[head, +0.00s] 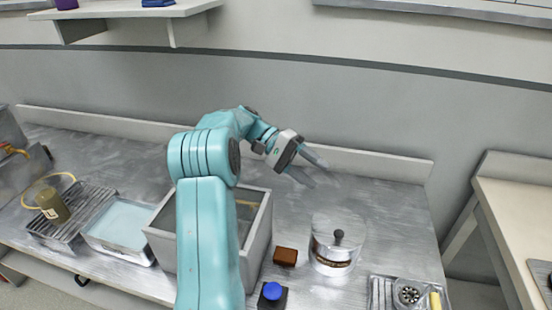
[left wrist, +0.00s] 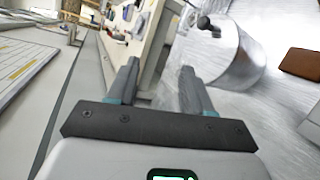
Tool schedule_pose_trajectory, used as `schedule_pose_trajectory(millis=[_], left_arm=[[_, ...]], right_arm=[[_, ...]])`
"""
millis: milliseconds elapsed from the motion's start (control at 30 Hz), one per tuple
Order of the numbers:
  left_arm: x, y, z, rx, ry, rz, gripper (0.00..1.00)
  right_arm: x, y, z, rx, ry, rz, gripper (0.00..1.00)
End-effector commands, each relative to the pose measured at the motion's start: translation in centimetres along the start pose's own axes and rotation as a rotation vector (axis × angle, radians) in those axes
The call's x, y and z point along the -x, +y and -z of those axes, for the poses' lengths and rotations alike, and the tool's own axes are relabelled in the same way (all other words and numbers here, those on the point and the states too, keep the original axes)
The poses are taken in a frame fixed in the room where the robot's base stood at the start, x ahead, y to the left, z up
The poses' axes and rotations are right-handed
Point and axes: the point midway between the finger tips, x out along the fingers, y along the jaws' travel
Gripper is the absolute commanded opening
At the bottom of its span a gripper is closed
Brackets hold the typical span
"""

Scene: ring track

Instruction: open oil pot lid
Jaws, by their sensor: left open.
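The oil pot (head: 333,256) is a shiny silver cylinder with a dark label band, standing upright on the metal counter. Its lid (head: 352,228) is on top and has a dark round knob (head: 339,236). My left gripper (head: 322,171) is open and empty, above the counter and behind the pot in the head view. In the left wrist view, the pot (left wrist: 232,62) and its knob (left wrist: 204,22) show beyond the right finger, apart from the open fingers (left wrist: 158,75). My right gripper is not in view.
A brown block (head: 285,256) and a blue button (head: 272,291) sit left of the pot. A grey open box (head: 262,222) stands behind my left arm. A tray (head: 384,291) with a round part lies at the front right. The counter behind the pot is clear.

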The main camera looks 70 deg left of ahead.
Motion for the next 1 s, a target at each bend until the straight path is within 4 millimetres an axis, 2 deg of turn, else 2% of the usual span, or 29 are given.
schedule_pose_trajectory(millis=[33,233,500,600,1000], left_arm=[[1.1,-0.9,0.6,-0.01,0.03,-0.049,0.5],[5.0,-2.2,1.6,-0.084,0.134,-0.207,0.5],[10.6,-4.3,2.1,-0.204,0.293,-0.377,0.5],[8.4,-2.9,2.5,-0.21,0.285,-0.381,0.5],[0.4,0.6,4.6,-0.206,0.282,-0.379,0.5]], right_arm=[[-0.6,0.2,0.0,0.0,0.0,0.0,0.43],[-1.4,0.5,0.0,0.0,0.0,0.0,0.43],[-2.5,0.9,0.1,0.0,0.0,0.0,0.43],[-2.4,0.9,0.1,0.0,0.0,0.0,0.43],[-2.3,0.8,0.1,0.0,0.0,0.0,0.43]])
